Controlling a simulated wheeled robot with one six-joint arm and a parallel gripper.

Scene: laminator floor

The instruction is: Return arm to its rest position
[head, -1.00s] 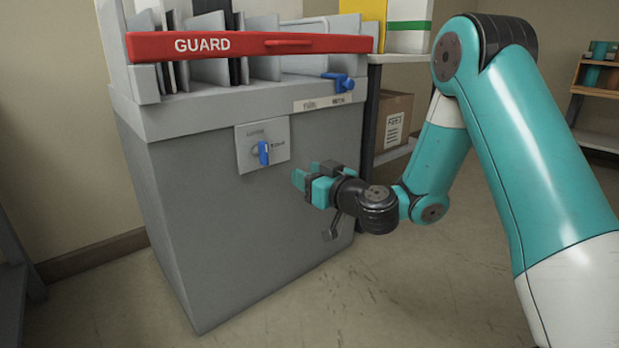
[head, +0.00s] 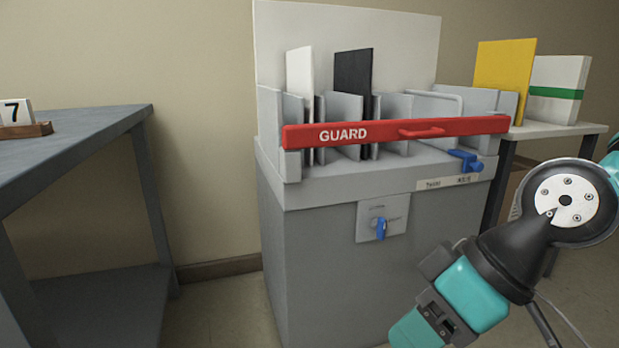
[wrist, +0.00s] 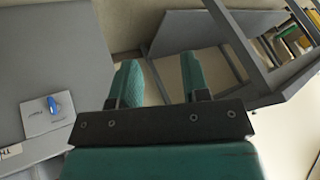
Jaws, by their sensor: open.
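My arm shows at the right of the head view, folded in close to the camera. My gripper (head: 408,330) is at the lower right, in front of the grey machine (head: 310,270) and apart from it. In the wrist view my gripper (wrist: 160,82) has its two teal fingers spread with nothing between them. The machine has a red guard bar (head: 380,132) across its slots, a blue latch (head: 466,161) at the bar's right end, and a blue knob (head: 381,229) on its front plate. The knob also shows in the wrist view (wrist: 53,105).
A grey table (head: 80,140) with a number block reading 7 (head: 16,112) stands at the left. A white shelf (head: 555,131) behind the machine at the right holds a yellow board (head: 503,80) and a white box with a green band (head: 556,75). Floor shows between table and machine.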

